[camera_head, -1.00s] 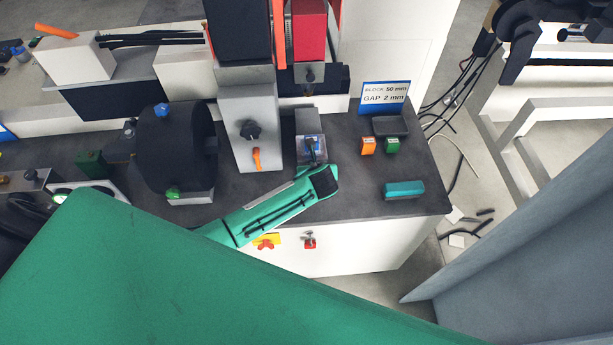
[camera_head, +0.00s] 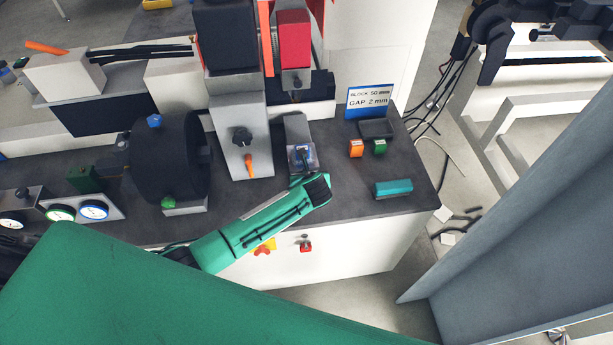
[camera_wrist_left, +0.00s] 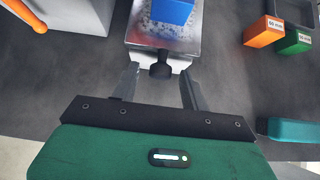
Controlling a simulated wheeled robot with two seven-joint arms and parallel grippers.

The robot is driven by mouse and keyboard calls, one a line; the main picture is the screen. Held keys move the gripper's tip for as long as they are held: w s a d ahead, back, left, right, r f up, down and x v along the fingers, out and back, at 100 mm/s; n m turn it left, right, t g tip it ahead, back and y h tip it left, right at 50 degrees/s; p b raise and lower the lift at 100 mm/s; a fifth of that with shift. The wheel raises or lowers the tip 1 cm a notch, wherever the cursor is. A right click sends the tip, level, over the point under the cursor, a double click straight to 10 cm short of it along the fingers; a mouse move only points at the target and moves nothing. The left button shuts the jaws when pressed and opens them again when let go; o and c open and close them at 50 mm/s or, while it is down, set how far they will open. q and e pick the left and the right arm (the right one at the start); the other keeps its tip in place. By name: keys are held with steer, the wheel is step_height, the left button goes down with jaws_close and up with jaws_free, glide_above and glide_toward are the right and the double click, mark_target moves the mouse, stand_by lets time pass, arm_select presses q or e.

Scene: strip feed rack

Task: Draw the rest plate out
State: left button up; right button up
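The rest plate (camera_wrist_left: 140,42) is a small speckled metal plate with a blue block (camera_wrist_left: 172,11) on it and a dark knob (camera_wrist_left: 160,69) at its near end. In the head view the plate (camera_head: 302,163) lies on the dark bench top, right of the grey column. My left gripper (camera_wrist_left: 160,76) is open, with one finger to each side of the knob and visible gaps between. In the head view my left gripper (camera_head: 304,180) is at the plate's near end, its fingers mostly hidden by its dark front. My right gripper is not in view.
Orange (camera_head: 356,148) and green (camera_head: 379,146) blocks stand to the right before a dark tray (camera_head: 376,128) and a sign (camera_head: 369,101). A teal block (camera_head: 393,188) lies near the bench's right edge. A grey column (camera_head: 240,140) and black drum (camera_head: 168,160) stand left.

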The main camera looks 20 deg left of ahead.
arm_select(q)
steer(key=b+v, duration=0.2)
steer(key=v, duration=1.2)
steer(key=shift+b, duration=0.35)
